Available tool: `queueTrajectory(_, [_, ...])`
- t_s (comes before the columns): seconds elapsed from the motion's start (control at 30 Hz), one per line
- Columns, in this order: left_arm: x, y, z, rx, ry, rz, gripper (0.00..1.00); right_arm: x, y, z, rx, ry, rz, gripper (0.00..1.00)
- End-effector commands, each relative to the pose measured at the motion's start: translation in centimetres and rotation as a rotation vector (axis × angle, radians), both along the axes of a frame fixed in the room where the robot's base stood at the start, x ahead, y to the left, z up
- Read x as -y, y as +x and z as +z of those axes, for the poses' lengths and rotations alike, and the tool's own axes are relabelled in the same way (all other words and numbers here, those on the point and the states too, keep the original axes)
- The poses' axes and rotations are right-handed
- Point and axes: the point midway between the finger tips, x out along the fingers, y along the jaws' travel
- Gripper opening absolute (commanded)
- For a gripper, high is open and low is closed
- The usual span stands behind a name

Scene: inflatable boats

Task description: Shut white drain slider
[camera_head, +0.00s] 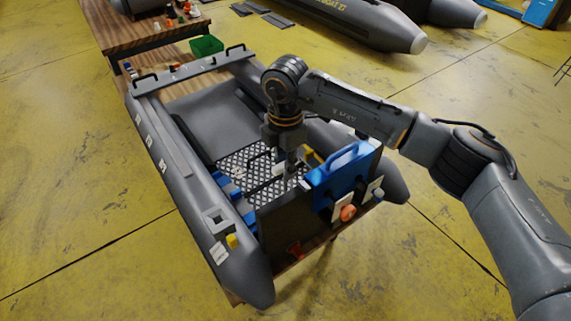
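A grey inflatable boat (160,170) lies on a wooden stand, its dark transom (282,222) toward me. A small white part (279,169) shows on the inner side, by the checkered floor (235,160). White plates (374,188) are on the transom's outer face, one beside an orange round knob (348,212). I cannot tell which white piece is the drain slider, or its position. My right gripper (289,166) reaches down inside the boat, just above the checkered floor and next to the small white part. Its fingertips are small and partly unclear. My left gripper is out of view.
A blue block with a handle (340,170) rises on the transom close to my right arm. Blue parts (229,187) line the left inner side. A green bin (206,46) stands by the wooden table (150,38) behind. Yellow floor is clear at left.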

Motion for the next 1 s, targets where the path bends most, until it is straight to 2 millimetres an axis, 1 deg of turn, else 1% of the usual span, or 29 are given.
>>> queueTrajectory(0.27, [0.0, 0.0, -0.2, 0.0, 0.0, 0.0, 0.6, 0.0, -0.1, -0.4, -0.002, -0.002, 0.0, 0.0])
queueTrajectory(1.0, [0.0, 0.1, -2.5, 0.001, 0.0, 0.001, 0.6, 0.1, -0.1, -3.4, -0.003, -0.002, 0.0, 0.0])
